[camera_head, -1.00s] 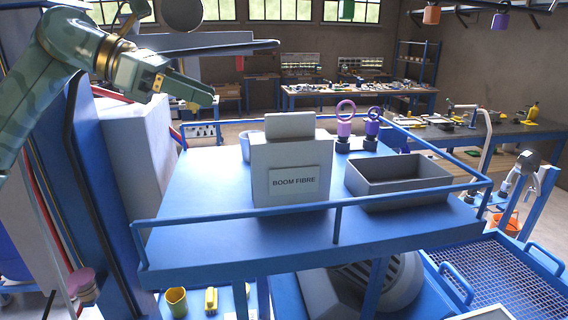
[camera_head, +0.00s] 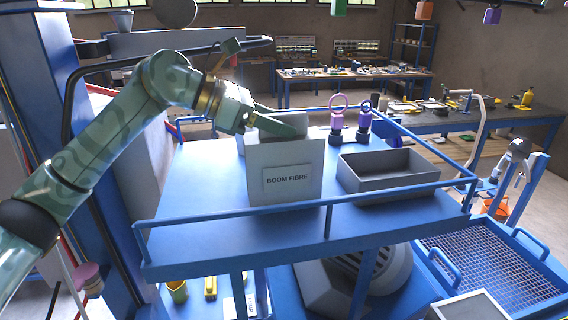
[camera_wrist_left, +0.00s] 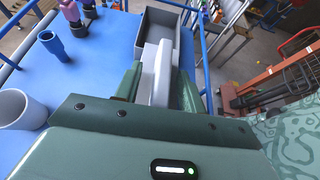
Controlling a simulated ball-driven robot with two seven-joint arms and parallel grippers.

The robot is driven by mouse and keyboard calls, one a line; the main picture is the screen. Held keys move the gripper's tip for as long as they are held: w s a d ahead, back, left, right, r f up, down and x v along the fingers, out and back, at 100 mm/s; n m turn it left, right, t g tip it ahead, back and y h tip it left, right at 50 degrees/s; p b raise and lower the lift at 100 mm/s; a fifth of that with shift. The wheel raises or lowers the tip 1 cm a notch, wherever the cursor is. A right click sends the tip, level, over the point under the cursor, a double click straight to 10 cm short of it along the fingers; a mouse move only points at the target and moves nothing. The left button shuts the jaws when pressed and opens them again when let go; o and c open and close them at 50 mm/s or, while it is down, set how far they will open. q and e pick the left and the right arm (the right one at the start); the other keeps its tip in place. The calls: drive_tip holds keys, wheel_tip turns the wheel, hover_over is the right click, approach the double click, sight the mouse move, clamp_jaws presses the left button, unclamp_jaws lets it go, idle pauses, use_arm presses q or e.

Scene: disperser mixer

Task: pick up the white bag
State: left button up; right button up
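The white bag (camera_head: 285,180), a boxy pale bag labelled "BOOM FIBRE", stands upright on the blue platform (camera_head: 210,210). My left gripper (camera_head: 278,125) is at the narrow raised top of the bag, and one finger crosses in front of it. In the left wrist view, the two green fingers of my left gripper (camera_wrist_left: 157,88) lie on either side of the bag's pale top (camera_wrist_left: 160,72). The fingers look apart, and I cannot tell whether they touch the bag. My right gripper is in neither view.
A grey open bin (camera_head: 390,172) stands right of the bag. Pink and purple ring-topped items (camera_head: 337,122) stand behind it. A white cup (camera_wrist_left: 22,110) is on the platform. Blue rails (camera_head: 335,208) edge the platform.

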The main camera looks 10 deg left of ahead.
use_arm(q)
drive_tip(key=shift+s+a, duration=0.1)
drive_tip(key=shift+a, duration=0.05)
drive_tip(key=c, duration=0.9)
clamp_jaws()
drive_tip(key=shift+r, duration=0.1)
